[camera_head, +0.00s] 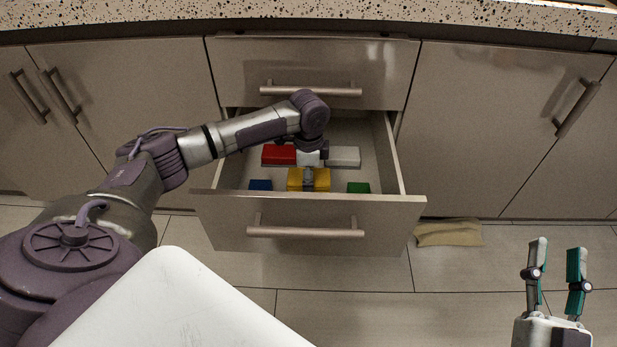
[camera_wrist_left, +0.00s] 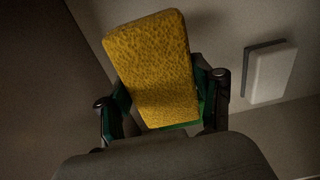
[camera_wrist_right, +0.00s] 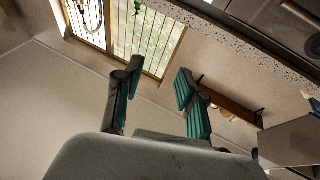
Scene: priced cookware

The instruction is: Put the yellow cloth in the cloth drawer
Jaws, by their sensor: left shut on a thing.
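A yellow, sponge-like cloth block (camera_head: 295,180) is in the open drawer (camera_head: 290,213); in the left wrist view the yellow cloth (camera_wrist_left: 155,65) is between the fingers. My left gripper (camera_head: 308,178) reaches down into the drawer and is shut on it. Whether the block touches the drawer floor I cannot tell. My right gripper (camera_head: 557,247) is open and empty, in front of the cabinets at the lower right; it also shows in the right wrist view (camera_wrist_right: 155,85).
The drawer also holds red (camera_head: 279,155), white (camera_head: 344,156), blue (camera_head: 260,185) and green (camera_head: 358,188) blocks. A tan-yellow folded cloth (camera_head: 449,234) lies on the floor right of the drawer. A closed drawer (camera_head: 310,60) and the speckled counter edge (camera_head: 310,15) are above.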

